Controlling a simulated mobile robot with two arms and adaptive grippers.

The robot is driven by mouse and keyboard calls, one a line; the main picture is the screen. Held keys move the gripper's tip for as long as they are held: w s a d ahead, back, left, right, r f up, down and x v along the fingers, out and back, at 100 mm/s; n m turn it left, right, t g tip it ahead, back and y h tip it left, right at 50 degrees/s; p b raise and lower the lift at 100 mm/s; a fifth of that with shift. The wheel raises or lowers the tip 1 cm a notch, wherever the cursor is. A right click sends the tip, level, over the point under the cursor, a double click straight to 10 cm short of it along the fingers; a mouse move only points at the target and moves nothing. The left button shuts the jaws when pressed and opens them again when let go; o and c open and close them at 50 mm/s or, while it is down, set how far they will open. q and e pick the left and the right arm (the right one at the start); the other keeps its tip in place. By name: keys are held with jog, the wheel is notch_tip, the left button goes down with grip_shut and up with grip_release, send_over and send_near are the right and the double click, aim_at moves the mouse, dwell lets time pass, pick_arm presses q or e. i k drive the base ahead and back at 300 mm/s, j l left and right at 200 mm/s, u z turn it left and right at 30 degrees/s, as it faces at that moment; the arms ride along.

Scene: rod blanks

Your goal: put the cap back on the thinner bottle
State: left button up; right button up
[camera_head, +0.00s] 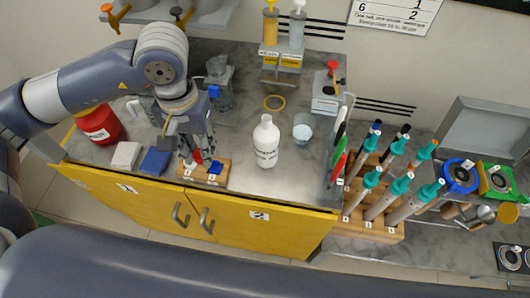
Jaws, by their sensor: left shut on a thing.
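A white bottle (266,142) with a narrow neck stands upright on the grey bench top near its middle. Its label is too small to read, and no coloured cap shows on its neck. My left gripper (197,153) points down to the left of the bottle, apart from it, over a small wooden block (213,182). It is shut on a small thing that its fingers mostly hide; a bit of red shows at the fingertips. A blue piece (215,167) sits on the block beside it. My right gripper is not in view.
A red container (98,124), a white block (126,155) and a blue block (155,161) lie left of my gripper. A clear beaker (302,128) stands right of the bottle. A rack of teal-topped rods (390,229) is farther right. Bench in front of the bottle is clear.

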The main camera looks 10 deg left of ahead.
aim_at(266, 135)
jog(key=k, duration=0.55)
jog(key=z, duration=1.2)
jog(key=j, duration=2.25)
